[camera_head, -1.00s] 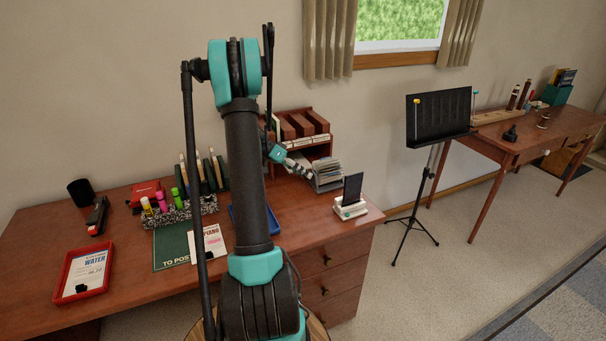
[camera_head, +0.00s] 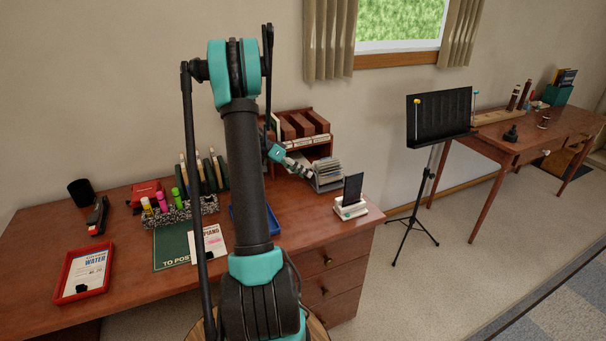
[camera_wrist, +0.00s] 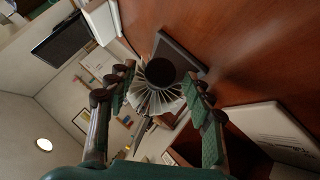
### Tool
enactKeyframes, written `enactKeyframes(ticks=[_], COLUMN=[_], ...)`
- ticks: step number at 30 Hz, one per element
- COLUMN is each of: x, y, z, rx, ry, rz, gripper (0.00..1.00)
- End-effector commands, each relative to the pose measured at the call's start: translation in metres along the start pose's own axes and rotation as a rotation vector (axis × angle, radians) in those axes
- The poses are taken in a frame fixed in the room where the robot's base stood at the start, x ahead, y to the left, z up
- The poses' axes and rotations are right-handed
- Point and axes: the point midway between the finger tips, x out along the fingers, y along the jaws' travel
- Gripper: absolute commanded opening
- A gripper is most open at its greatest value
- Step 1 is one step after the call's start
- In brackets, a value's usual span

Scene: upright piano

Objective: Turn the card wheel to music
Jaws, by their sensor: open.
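The card wheel (camera_head: 327,174) is a grey rotary file with fanned pale cards, on the desk in front of the wooden organizer. In the wrist view its cards (camera_wrist: 158,98) fan out around a dark round end or knob (camera_wrist: 167,70). My gripper (camera_head: 303,170) is at the left side of the wheel in the head view. In the wrist view my gripper (camera_wrist: 158,84) is open, with one green-padded finger on each side of the cards and knob. I cannot tell whether either finger touches them. The lettering on the cards is too small to read.
A black panel on a white stand (camera_head: 351,197) stands close to the wheel at the desk's right end. The wooden organizer (camera_head: 302,130) is just behind. A blue tray (camera_head: 272,218) lies left of the wheel. A music stand (camera_head: 438,118) is on the floor to the right.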

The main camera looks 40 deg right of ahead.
Motion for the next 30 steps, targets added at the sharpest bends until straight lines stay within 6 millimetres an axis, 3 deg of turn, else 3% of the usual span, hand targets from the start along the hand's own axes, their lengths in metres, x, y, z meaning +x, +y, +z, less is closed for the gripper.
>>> enactKeyframes(ticks=[12,18,30], x=[-0.077,-0.105,-0.116], y=[-0.001,0.000,0.000], z=[0.000,0.000,0.000], rx=[-0.002,-0.001,0.000], ry=[0.001,0.001,0.000], rz=[-0.002,-0.001,0.000], gripper=[0.52,0.52,0.52])
